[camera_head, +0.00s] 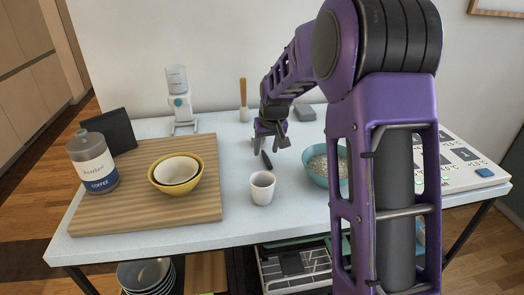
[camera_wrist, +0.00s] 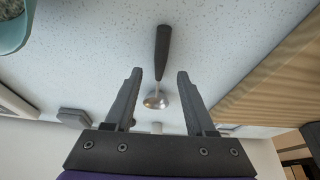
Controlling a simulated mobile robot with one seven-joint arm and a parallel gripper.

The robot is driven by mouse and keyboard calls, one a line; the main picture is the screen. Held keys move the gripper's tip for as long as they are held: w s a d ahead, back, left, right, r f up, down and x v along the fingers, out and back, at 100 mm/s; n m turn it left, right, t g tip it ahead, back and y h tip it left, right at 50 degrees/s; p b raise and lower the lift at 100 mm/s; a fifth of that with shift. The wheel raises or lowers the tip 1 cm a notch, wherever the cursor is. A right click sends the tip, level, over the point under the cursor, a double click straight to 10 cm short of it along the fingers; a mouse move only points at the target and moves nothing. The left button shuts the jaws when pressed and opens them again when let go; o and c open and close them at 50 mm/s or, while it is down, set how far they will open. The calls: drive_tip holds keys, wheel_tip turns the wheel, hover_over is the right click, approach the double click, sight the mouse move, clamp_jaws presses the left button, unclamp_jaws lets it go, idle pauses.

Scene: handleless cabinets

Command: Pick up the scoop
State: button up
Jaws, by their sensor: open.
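The scoop, with a dark handle (camera_wrist: 162,52) and a shiny metal bowl (camera_wrist: 156,100), lies on the pale speckled table. In the head view, only its dark handle (camera_head: 266,160) shows clearly, just below my gripper (camera_head: 270,144); its bowl end is hidden there. In the wrist view, my gripper (camera_wrist: 160,74) is open. The scoop appears between its two fingers, with the metal bowl nearer the palm and the handle reaching past the fingertips. No contact shows, and I cannot tell the exact height gap.
A white mug (camera_head: 262,188) stands in front of the scoop, and a teal bowl of grains (camera_head: 318,170) to its right. A wooden board (camera_head: 130,218) at left holds nested bowls (camera_head: 177,173) and a coffee jar (camera_head: 93,163). A wooden-handled tool (camera_head: 243,95) stands behind.

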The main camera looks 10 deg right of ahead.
sight(263, 151)
drive_tip(key=shift+x, duration=1.05)
drive_tip(key=shift+f, duration=0.2)
clamp_jaws()
